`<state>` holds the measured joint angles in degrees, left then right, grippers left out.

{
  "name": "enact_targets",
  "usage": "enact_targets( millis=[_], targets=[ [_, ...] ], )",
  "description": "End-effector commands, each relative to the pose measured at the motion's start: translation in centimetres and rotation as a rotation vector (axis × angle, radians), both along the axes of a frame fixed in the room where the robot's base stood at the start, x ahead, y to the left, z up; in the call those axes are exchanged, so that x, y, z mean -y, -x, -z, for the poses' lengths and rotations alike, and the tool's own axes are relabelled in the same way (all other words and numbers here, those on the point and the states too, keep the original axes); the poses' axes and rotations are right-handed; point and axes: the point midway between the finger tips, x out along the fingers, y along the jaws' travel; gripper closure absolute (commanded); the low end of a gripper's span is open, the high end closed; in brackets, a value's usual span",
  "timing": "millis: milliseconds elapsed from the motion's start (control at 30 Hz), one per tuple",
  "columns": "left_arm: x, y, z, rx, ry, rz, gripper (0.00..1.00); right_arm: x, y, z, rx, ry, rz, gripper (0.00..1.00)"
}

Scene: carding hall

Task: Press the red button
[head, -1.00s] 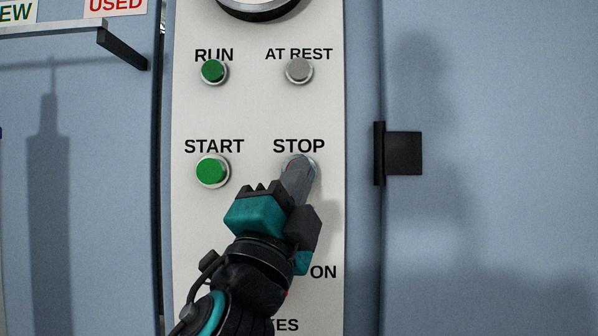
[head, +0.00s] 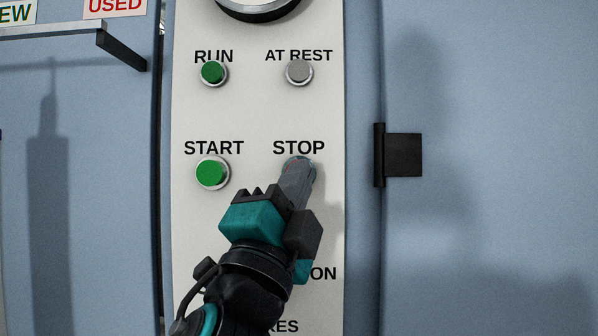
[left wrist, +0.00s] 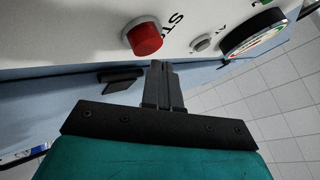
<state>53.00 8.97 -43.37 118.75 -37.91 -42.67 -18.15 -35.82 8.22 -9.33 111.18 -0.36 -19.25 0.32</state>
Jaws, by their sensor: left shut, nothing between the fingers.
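The red button (left wrist: 143,38) is a round red cap in a pale ring on the white panel, under the word STOP. In the left wrist view it stands out from the panel, just beyond my fingertips. My right gripper is not in view.
The green START button (head: 211,173) is left of STOP. Above are the green RUN light (head: 213,72) and the grey AT REST light (head: 299,72). A black hinge (head: 402,155) is on the right. My left arm partly covers lower labels.

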Motion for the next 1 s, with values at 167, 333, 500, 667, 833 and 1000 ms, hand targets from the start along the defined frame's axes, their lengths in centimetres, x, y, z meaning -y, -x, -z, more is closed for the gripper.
enact_targets(
  millis=[167,333,500,667,833,1000],
  targets=[
    [0.0,0.1,0.0,0.000,0.000,0.001,1.00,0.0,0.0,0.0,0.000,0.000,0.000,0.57],
    [0.1,1.3,-0.1,0.000,0.002,0.004,1.00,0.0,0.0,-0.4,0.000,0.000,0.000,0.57],
    [0.1,3.0,-0.1,0.000,0.001,0.005,1.00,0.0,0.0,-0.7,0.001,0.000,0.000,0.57],
    [0.1,4.5,-0.1,0.000,0.001,0.003,1.00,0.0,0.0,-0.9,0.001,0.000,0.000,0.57],
    [0.0,5.0,0.0,-0.001,0.000,0.001,1.00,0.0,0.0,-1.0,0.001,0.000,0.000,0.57],
    [0.0,5.0,0.0,-0.001,0.000,0.001,1.00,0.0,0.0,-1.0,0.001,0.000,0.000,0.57]
  ],
)
